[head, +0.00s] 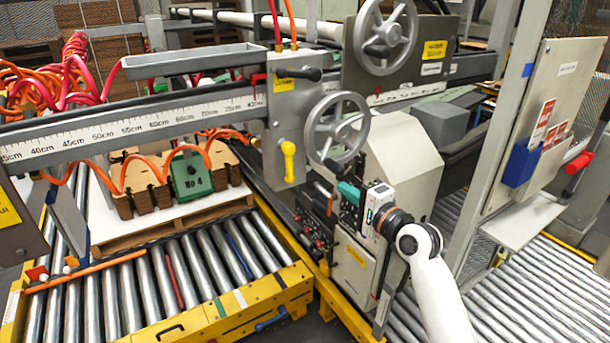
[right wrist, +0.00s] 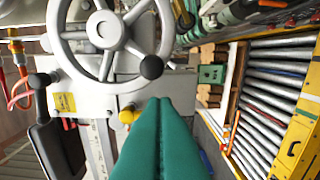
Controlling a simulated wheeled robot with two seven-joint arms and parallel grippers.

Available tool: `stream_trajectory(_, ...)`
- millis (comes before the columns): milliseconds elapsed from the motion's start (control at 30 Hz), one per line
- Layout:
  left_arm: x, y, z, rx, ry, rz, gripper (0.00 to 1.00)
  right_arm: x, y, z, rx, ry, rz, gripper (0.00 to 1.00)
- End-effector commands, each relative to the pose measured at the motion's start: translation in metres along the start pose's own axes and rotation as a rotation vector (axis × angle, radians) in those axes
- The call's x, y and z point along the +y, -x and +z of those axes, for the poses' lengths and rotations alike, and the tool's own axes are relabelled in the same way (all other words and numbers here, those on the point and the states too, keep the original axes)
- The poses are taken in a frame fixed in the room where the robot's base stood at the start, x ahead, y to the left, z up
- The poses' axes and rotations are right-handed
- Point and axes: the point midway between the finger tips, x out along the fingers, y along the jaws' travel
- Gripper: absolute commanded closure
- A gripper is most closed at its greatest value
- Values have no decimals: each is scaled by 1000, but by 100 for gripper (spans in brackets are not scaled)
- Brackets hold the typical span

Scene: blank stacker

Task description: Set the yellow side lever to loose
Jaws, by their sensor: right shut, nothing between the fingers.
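The yellow side lever (head: 289,160) is on the side of the grey carriage box (head: 290,108) on the measuring rail. It points down in the head view. In the right wrist view its yellow end (right wrist: 127,116) shows just left of my fingertips, partly overlapped by them. My right gripper (head: 346,190) has teal fingers, pressed together and empty. It is right of and below the lever in the head view, apart from it. In the right wrist view the shut fingers (right wrist: 165,102) point towards the carriage. My left gripper is out of sight.
A grey handwheel (head: 338,126) with a dark knob is close above my right fingers; a second handwheel (head: 385,36) stands higher. A roller conveyor (head: 160,275) with a yellow frame lies at lower left. A sign panel (head: 545,125) stands at right.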

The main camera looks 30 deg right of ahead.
Motion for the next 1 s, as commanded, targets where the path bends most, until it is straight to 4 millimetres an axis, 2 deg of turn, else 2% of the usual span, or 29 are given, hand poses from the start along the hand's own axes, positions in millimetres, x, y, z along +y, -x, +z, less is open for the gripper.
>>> stream_trajectory(367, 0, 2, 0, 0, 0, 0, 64, 0, -6, 0, 0, 1, -1, 100)
stream_trajectory(567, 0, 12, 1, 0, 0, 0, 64, 2, -37, 0, 0, 0, -1, 100)
stream_trajectory(867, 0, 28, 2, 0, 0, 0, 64, 2, -100, 0, -1, 1, -2, 100)
stream_trajectory(1000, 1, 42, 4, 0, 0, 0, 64, 2, -106, -22, 1, -1, -3, 100)
